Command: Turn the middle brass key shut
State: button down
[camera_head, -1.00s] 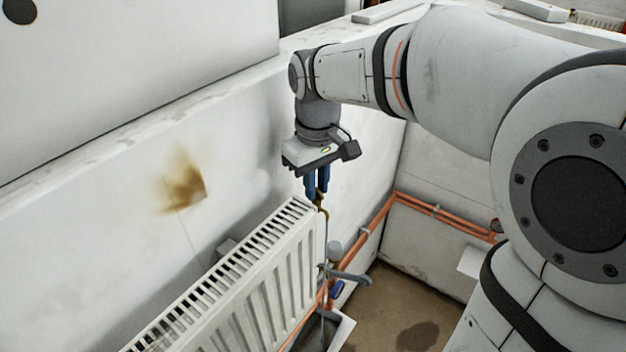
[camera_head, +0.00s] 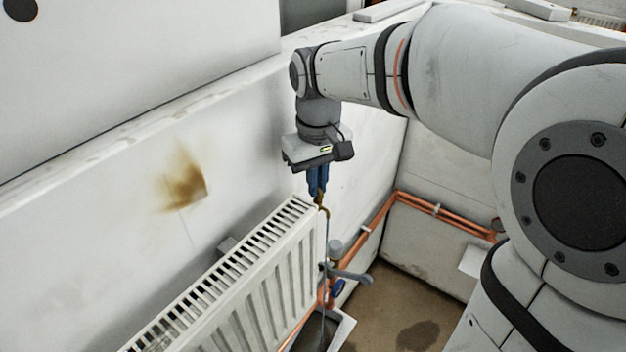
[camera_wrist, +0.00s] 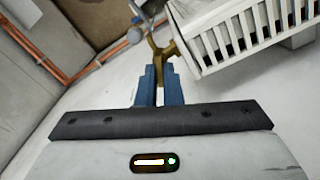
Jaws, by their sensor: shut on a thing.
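The brass key (camera_head: 321,205) sits at the top corner of the white radiator (camera_head: 262,268). In the wrist view the brass key (camera_wrist: 163,53) shows as a forked brass piece just past the fingertips. My gripper (camera_head: 317,190) points down with its blue fingers shut on the key. The gripper (camera_wrist: 160,72) also shows in the wrist view, its two blue fingers close together on the key's end. Only one key shows; part of it is hidden between the fingers. A thin line hangs from the key past the radiator's end.
A grey lever (camera_head: 350,276) and a rounded valve head (camera_head: 335,246) stand beside the radiator's end. Copper pipes (camera_head: 440,212) run along the wall on the right. A stained patch (camera_head: 185,185) marks the wall. A tray (camera_head: 340,330) lies below on the floor.

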jog(key=m, duration=1.2)
jog(key=shift+m, duration=0.3)
dwell(0.3)
jog(key=c, duration=1.9)
grip_release()
notch_tip(320, 180, up, 8)
jog(key=shift+f+b, duration=0.1)
jog(key=shift+b, duration=0.3)
